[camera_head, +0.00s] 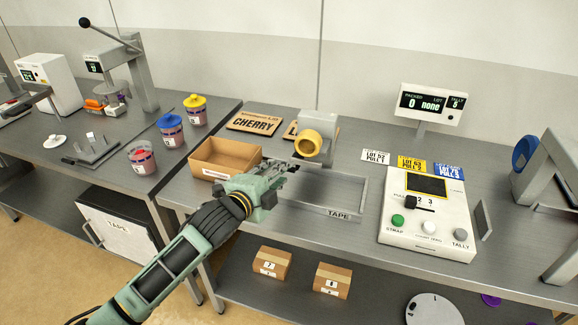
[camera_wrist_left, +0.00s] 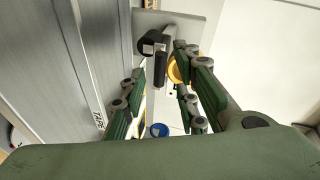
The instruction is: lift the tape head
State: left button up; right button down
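The tape head (camera_head: 325,124) is a grey block with a yellow tape roll (camera_head: 308,143) on its front, at the back of the grey tape station (camera_head: 345,213) in the head view. In the left wrist view, a black bar-like part (camera_wrist_left: 160,68) and the yellow roll (camera_wrist_left: 177,72) show ahead of the fingers. My left gripper (camera_head: 288,168) is just below and left of the tape head, over the station. Its fingers are apart with nothing held, the black part showing between their tips; I cannot tell whether they touch it. My right gripper is not in view.
An open cardboard box (camera_head: 222,160) stands close left of my left gripper. A white control panel (camera_head: 428,215) with buttons is to the right. Flat CHERRY cardboard (camera_head: 254,122) lies behind the box. Lidded tubs (camera_head: 171,130) stand on the left bench.

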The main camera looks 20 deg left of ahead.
aim_at(307, 146)
pick_arm(q)
jog(key=shift+p+x, duration=0.45)
jog(key=shift+x, duration=2.65)
jog(key=shift+f, duration=0.15)
jog(key=shift+c, duration=0.4)
jog(key=shift+f, duration=0.1)
grip_shut()
